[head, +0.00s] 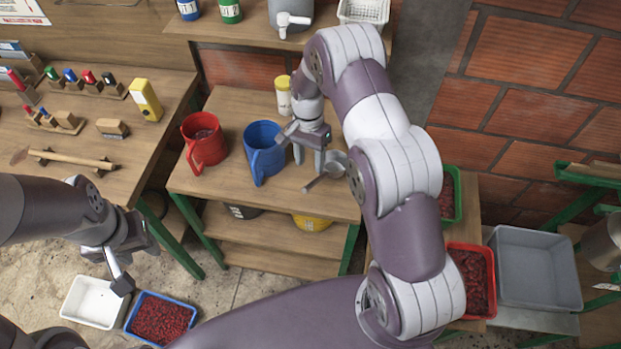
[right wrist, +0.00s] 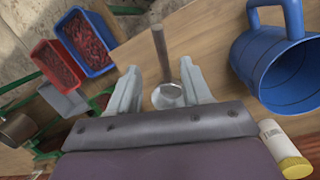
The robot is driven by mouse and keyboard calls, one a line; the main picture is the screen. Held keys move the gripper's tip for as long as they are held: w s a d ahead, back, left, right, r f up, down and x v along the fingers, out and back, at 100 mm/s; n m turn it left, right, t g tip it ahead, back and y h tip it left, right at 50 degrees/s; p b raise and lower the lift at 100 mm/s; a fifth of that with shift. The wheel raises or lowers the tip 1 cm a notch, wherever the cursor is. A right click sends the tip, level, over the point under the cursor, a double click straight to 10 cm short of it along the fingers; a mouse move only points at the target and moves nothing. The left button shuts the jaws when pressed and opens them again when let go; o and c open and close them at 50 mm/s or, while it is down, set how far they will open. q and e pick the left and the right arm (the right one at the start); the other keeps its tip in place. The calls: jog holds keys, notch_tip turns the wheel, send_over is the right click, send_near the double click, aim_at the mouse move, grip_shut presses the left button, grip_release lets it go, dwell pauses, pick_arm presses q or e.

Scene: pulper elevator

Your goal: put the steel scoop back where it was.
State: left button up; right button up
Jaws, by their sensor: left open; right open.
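The steel scoop (head: 335,162) lies on the wooden bench (head: 228,196), right of the blue jug (head: 262,150). Its handle points toward the bench's front edge. My right gripper (head: 308,160) is open, pointing down just left of the scoop's bowl in the head view. In the right wrist view the scoop's bowl (right wrist: 167,96) appears between the two open fingers (right wrist: 162,88), and its handle extends beyond them. I cannot tell whether a finger touches it. My left gripper (head: 119,270) is open and empty, low at the left above the floor.
A red jug (head: 204,145) stands left of the blue jug. A yellow-lidded white jar (head: 284,98) stands behind. Trays of red fruit (head: 160,320) and a grey bin (head: 537,268) lie lower. The bench's front left is clear.

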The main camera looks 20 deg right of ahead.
jog(key=s+r+n+t, duration=0.2)
jog(key=s+r+n, duration=0.3)
jog(key=r, duration=0.5)
jog(key=s+a+r+n+t, duration=0.1)
jog(key=s+r+n, duration=0.1)
jog(key=s, duration=0.4)
jog(key=s+r+n+t, duration=0.1)
jog(key=s+r+n, duration=0.2)
jog(key=s, duration=0.3)
jog(key=shift+s+a+h, duration=0.3)
jog(key=shift+s+a, duration=0.1)
